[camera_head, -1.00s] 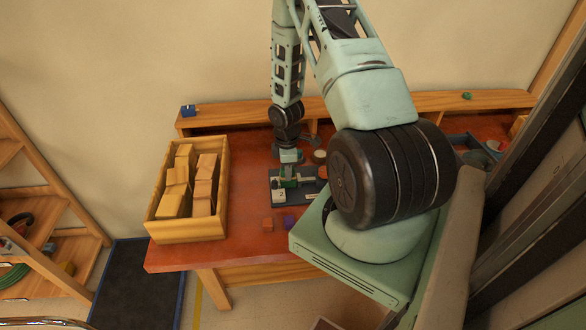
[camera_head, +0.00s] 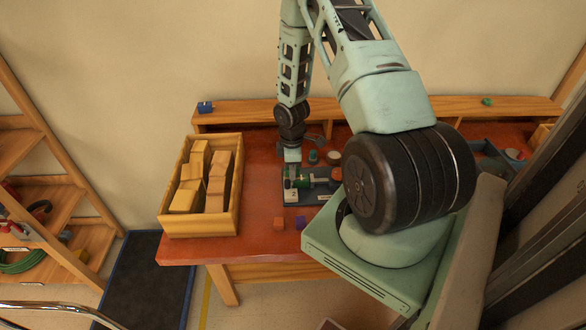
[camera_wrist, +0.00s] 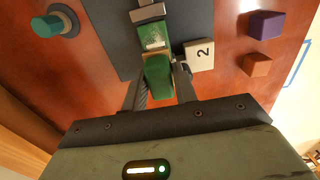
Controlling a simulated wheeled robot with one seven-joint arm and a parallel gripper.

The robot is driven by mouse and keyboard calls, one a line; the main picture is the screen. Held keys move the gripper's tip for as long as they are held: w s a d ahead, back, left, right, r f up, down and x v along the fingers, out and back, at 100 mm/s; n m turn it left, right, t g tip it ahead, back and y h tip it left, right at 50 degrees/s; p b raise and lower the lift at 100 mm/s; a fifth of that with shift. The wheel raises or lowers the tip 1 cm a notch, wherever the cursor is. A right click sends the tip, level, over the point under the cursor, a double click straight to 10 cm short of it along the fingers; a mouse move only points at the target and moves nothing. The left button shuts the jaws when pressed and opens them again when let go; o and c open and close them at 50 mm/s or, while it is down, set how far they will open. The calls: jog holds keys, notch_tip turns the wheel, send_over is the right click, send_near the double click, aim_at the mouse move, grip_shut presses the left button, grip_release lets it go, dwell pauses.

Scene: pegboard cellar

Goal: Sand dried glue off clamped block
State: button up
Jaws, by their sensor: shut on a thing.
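In the wrist view my gripper (camera_wrist: 158,90) is shut on a green sanding block (camera_wrist: 158,75) with a tan edge. A green-topped block (camera_wrist: 154,37) with pale dried glue on it lies just beyond, between grey clamp jaws (camera_wrist: 147,13). The held block's tan edge is at the near end of the clamped block; I cannot tell whether they touch. A white plate marked 2 (camera_wrist: 199,54) sits beside it on the dark base (camera_wrist: 105,28). In the head view my gripper (camera_head: 291,158) is over the bench by the clamp base (camera_head: 318,195); its fingertips are hard to make out.
A wooden crate (camera_head: 166,222) of wooden blocks stands at the bench's left. An orange cube (camera_wrist: 257,64) and a purple cube (camera_wrist: 266,24) lie right of the clamp. A teal knob-like piece (camera_wrist: 46,26) stands to the left. A low shelf (camera_head: 250,117) runs along the back.

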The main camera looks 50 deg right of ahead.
jog(key=shift+w+a+r+p, duration=0.15)
jog(key=shift+r+p, duration=0.75)
jog(key=shift+r, duration=0.5)
jog(key=shift+s+a+r+p, duration=0.1)
jog(key=shift+r+p, duration=0.75)
jog(key=shift+r, duration=0.5)
jog(key=shift+r+p, duration=1.25)
jog(key=shift+r, duration=0.3)
jog(key=shift+d+f, duration=0.1)
jog(key=shift+f, duration=0.05)
